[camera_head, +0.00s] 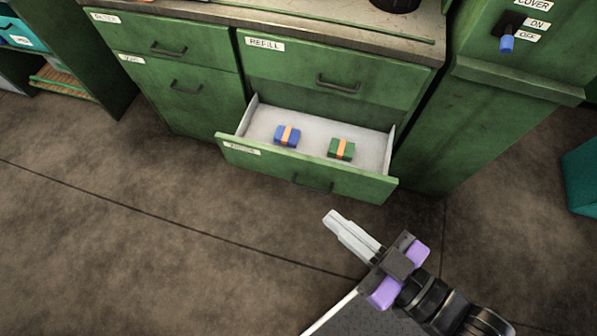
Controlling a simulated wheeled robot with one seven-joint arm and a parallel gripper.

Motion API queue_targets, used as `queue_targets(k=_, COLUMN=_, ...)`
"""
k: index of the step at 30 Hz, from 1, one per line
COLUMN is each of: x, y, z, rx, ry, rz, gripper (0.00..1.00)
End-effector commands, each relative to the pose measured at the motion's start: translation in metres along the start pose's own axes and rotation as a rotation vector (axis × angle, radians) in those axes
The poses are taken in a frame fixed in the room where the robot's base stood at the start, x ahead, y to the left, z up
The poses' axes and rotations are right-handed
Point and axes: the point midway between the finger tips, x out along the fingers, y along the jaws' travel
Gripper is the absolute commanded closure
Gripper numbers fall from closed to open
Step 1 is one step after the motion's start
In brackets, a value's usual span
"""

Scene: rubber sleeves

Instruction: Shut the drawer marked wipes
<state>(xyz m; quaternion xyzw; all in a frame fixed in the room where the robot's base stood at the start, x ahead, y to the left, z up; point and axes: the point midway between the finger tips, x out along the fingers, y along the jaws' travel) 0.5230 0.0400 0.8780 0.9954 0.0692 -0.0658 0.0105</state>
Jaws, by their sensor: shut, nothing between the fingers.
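A green drawer (265,168) stands pulled out at the bottom right of the green cabinet. Its front bears a small label that I cannot read clearly and a dark handle. Inside lie a blue block with an orange band (287,136) and a green block with an orange band (341,149), apart from each other. My gripper (331,219), with pale fingers and purple parts, is shut and empty. In the picture it is just below the right part of the drawer front, with a gap between them.
Above the open drawer is a shut drawer labelled REFILL (290,65). A green unit with a blue-tipped switch (507,44) stands at the right. A teal box (583,178) is at the right edge. The floor (120,235) in front is clear.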

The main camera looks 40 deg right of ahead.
Motion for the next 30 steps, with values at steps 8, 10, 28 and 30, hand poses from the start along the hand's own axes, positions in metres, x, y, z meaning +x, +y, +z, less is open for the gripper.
queue_targets(k=8, x=0.078, y=-0.061, z=0.106, rx=-0.286, ry=-0.043, rz=-0.156, gripper=1.00)
queue_targets(k=10, x=0.101, y=-0.079, z=0.141, rx=-0.433, ry=-0.077, rz=-0.194, gripper=1.00)
queue_targets(k=28, x=0.255, y=-0.088, z=0.279, rx=-2.175, ry=-0.675, rz=0.011, gripper=1.00)
queue_targets(k=30, x=0.250, y=-0.073, z=0.264, rx=-2.332, ry=-0.835, rz=0.097, gripper=1.00)
